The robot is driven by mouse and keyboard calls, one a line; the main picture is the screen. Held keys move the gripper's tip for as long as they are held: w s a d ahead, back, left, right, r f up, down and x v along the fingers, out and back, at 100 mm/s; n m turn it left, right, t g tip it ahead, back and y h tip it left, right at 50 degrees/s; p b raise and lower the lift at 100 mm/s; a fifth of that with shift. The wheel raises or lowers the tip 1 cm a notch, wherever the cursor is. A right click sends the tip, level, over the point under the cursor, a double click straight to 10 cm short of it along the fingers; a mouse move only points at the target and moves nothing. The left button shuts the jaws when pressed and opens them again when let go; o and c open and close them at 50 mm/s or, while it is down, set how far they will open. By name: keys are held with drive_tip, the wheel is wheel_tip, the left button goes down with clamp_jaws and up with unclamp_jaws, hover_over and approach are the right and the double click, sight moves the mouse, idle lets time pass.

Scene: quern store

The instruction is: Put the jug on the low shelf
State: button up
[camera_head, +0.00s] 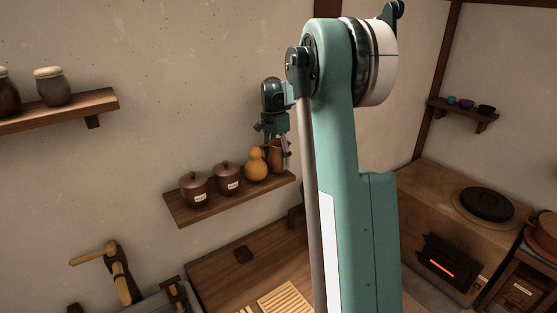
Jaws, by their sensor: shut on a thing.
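The jug (278,156) is reddish-brown and upright at the right end of the low shelf (231,208), a wooden board on the wall. My gripper (277,143) points down from above and is shut on the jug, with its fingers around the upper part. The jug's base is at about the height of the shelf top; I cannot tell whether it touches. My arm stands just right of the jug, in the foreground.
A yellow gourd (256,166) stands close left of the jug, then two brown lidded jars (228,180) (194,190). A higher shelf (72,107) holds jars at left. A stove (452,258) glows at right.

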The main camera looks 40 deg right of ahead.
drive_tip(key=shift+f+b, duration=0.3)
drive_tip(key=shift+f, duration=0.3)
idle(0.7)
drive_tip(key=o, duration=1.4)
drive_tip(key=shift+r, duration=0.1)
drive_tip(key=shift+w+r, duration=0.25)
drive_tip(key=shift+r, duration=1.7)
drive_tip(key=shift+w+r, duration=0.25)
drive_tip(key=shift+r, duration=1.7)
drive_tip(key=shift+w+r, duration=0.25)
drive_tip(key=shift+r, duration=1.7)
